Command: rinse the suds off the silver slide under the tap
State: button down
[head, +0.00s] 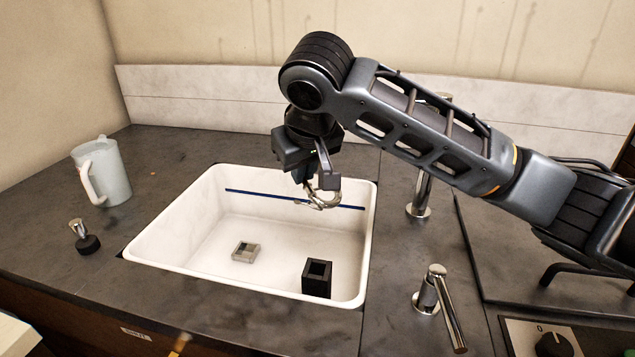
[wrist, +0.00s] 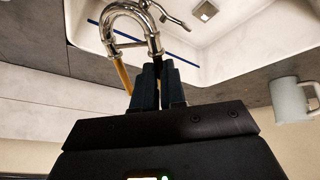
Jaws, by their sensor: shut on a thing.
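My gripper (head: 318,182) is shut on the silver slide (head: 325,201) and holds it over the back right part of the white sink (head: 190,205), apart from the sink floor. In the wrist view the slide (wrist: 152,32) is a shiny U-shaped tube rising past the fingertips (wrist: 158,72), with a thin curved lever on one side and a yellowish straight length below. I cannot make out suds on it. The tap's chrome post (head: 421,195) stands right of the sink; my arm hides much of the tap. No running water shows.
A black open-topped block (head: 318,279) and a small grey square piece (head: 245,252) are in the sink. A chrome lever (head: 440,305) stands right of it. A pale jug (head: 113,175) and a small chrome-topped black piece (head: 87,243) stand left. A knob panel (head: 550,340) is at lower right.

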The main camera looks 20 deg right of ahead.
jog(key=shift+s+d+p, duration=0.1)
jog(key=shift+s+d, duration=0.15)
jog(key=shift+s, duration=0.8)
jog(key=shift+s+d+p, duration=0.15)
jog(key=shift+s+d, duration=0.15)
jog(key=shift+s, duration=0.75)
jog(key=shift+s+d+p, duration=0.1)
jog(key=shift+s+d, duration=0.15)
jog(key=shift+s, duration=0.8)
jog(key=shift+r, duration=0.15)
jog(key=p, duration=0.4)
send_near(323, 199)
jog(key=shift+s+d, duration=0.4)
jog(key=shift+s, duration=0.25)
jog(key=shift+s+d, duration=0.35)
jog(key=shift+s, duration=0.3)
